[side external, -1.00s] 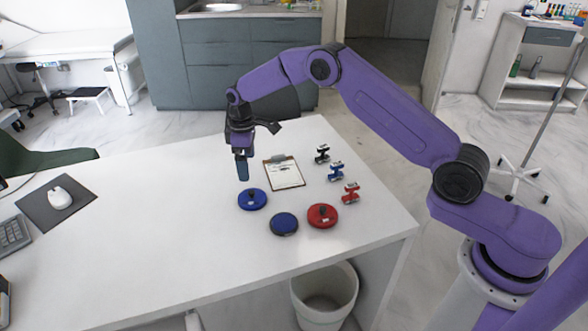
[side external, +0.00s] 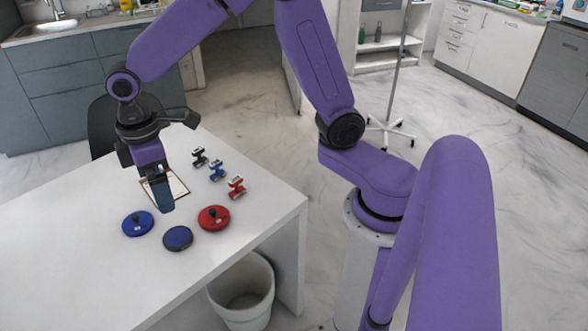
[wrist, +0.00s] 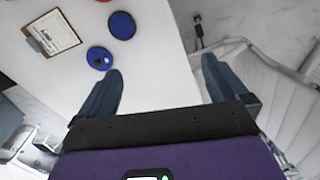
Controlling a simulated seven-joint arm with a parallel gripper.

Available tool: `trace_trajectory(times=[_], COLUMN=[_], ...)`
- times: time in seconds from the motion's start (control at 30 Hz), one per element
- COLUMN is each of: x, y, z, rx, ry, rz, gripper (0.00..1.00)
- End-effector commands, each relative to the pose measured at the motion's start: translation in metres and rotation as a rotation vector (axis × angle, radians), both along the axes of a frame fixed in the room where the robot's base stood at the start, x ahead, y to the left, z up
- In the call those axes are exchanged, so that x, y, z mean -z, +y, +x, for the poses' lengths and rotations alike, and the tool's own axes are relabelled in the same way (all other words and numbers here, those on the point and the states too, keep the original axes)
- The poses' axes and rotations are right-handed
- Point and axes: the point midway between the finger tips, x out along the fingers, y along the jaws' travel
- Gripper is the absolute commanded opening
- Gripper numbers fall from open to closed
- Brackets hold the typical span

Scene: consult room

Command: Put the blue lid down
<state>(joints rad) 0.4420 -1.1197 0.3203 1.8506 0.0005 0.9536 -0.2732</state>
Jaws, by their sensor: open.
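The blue lid (side external: 138,223), a round disc with a dark knob and a pale label, lies flat on the white table in the side external view. My gripper (side external: 166,207) points down near it, apparently above the table and in front of the clipboard. In the wrist view my gripper (wrist: 160,67) has its fingers wide apart with nothing between them. A blue disc with a small pale mark (wrist: 99,59), apparently the blue lid, lies beside the left fingertip. The exact height of the fingers is hard to tell.
A dark blue disc (side external: 178,238) and a red lid (side external: 214,217) lie nearby. A clipboard (side external: 176,184) is partly behind my gripper. Black (side external: 199,157), blue (side external: 217,170) and red (side external: 236,187) small stands line the right. A bin (side external: 242,295) stands below the table edge.

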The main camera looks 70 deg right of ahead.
Motion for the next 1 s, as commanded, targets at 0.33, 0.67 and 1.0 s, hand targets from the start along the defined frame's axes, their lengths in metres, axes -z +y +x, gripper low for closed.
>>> trace_trajectory(times=[0.33, 0.67, 1.0], x=[-0.022, -0.014, -0.011], y=[-0.052, -0.107, -0.114], z=[-0.144, -0.227, -0.236], rx=[-0.086, -0.140, -0.146], ry=[-0.005, -0.003, -0.002], rz=[0.012, 0.016, 0.015], gripper=[1.00, 1.00, 1.00])
